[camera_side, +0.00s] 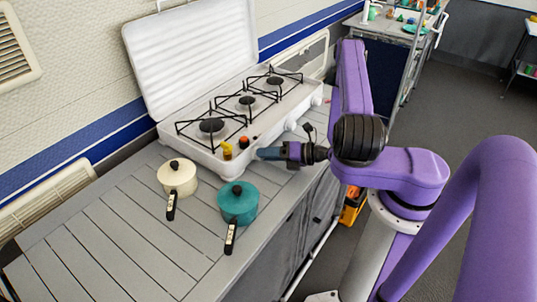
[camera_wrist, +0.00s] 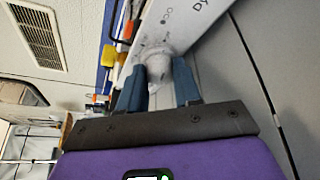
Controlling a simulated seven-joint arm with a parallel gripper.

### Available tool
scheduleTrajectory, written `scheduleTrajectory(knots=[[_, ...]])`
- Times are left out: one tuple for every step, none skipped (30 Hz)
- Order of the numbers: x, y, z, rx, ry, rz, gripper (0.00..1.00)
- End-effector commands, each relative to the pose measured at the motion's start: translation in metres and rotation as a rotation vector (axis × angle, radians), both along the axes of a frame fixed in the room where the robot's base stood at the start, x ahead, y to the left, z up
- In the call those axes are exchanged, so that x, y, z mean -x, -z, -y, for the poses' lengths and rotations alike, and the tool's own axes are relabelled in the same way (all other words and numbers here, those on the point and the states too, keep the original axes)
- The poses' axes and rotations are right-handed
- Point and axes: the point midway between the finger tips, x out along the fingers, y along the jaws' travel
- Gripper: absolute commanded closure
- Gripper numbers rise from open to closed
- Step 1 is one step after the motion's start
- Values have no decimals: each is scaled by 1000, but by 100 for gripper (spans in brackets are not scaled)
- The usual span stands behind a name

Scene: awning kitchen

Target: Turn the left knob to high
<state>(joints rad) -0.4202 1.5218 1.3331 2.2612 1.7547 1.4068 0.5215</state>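The white stove (camera_side: 203,158) stands on the counter with its lid raised. My gripper (camera_side: 262,153) is at the left part of its front panel, coming in from the right. In the wrist view my gripper (camera_wrist: 159,80) has its two blue fingers on either side of a white knob (camera_wrist: 157,62), close against it; they look shut on it. In the side view this left knob is hidden by my gripper. Another white knob (camera_side: 290,124) shows farther right on the panel. The knob's pointer setting cannot be read.
A cream pot (camera_side: 177,177) and a teal pot (camera_side: 238,203) stand on the counter (camera_side: 120,240). The counter's left part is clear.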

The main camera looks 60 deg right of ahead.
Motion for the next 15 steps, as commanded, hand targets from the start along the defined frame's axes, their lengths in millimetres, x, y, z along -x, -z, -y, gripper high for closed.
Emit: scheduleTrajectory(knots=[[0, 0, 0, 0, -1, 1, 97], [0, 0, 0, 0, -1, 1, 97], [0, 0, 0, 1, 0, 0, 97], [0, 0, 0, 2, 0, 1, 97], [0, 0, 0, 4, 0, 1, 97], [0, 0, 0, 9, 0, 1, 97], [0, -1, 0, 13, 0, 1, 97], [0, -1, 0, 19, -1, 1, 97], [0, -1, 0, 30, -1, 1, 97], [0, -1, 0, 40, 0, 0, 97], [0, -1, 0, 51, 1, 0, 97], [1, -1, -1, 68, 0, 0, 97], [1, -2, -1, 85, 0, 1, 97], [0, -2, -1, 102, 1, 1, 97], [1, -2, -1, 127, 0, 0, 97]])
